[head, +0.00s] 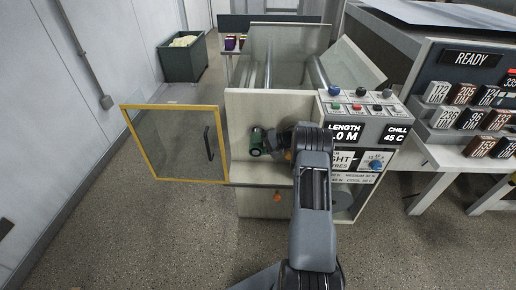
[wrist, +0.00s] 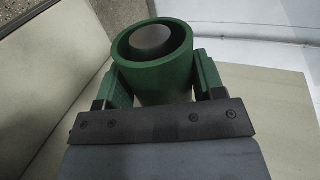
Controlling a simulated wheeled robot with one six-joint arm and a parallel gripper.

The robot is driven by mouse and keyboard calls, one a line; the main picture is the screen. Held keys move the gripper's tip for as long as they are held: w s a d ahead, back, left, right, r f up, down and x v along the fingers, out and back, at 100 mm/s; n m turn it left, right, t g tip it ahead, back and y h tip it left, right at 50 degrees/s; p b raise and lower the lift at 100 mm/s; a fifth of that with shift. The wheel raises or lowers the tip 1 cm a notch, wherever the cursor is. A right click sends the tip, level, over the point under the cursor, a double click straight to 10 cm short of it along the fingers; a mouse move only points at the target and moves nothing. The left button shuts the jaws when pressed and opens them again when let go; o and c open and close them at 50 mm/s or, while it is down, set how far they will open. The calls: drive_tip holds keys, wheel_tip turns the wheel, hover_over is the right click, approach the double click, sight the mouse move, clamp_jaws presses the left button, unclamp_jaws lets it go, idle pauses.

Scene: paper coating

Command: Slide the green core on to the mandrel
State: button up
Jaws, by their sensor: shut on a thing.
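The green core (wrist: 128,50) is a thick-walled tube, held between the two fingers of my gripper (wrist: 163,78) in the wrist view. One open end of the core faces up in that view. A round grey face shows inside its bore; I cannot tell whether it is the mandrel's end. In the head view, the green core (head: 257,142) is small, in front of the machine's cream panel, with my gripper (head: 273,143) at its right. My arm covers part of the machine there, and the mandrel cannot be made out.
A yellow-framed glass door (head: 178,181) stands open left of the machine. The control panel (head: 362,125) is right of my arm. A table with number blocks (head: 470,118) stands farther right. A dark green bin (head: 184,62) is at the back left. The front left floor is clear.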

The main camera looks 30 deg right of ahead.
drive_tip(key=shift+w+d, duration=0.1)
drive_tip(key=shift+w, duration=0.1)
drive_tip(key=shift+w+d, duration=0.2)
drive_tip(key=shift+w, duration=0.1)
drive_tip(key=shift+w+d+b, duration=0.25)
drive_tip(key=shift+w+b, duration=0.25)
drive_tip(key=o, duration=1)
drive_tip(key=shift+c, duration=0.2)
drive_tip(key=shift+s+a+r+p, duration=0.15)
drive_tip(key=shift+s+a+p, duration=0.1)
drive_tip(key=shift+s+p, duration=0.2)
drive_tip(key=s+a+b, duration=0.2)
drive_tip(key=s+a, duration=0.4)
drive_tip(key=s, duration=0.5)
drive_tip(key=shift+f+b, duration=0.3)
drive_tip(key=shift+f, duration=0.15)
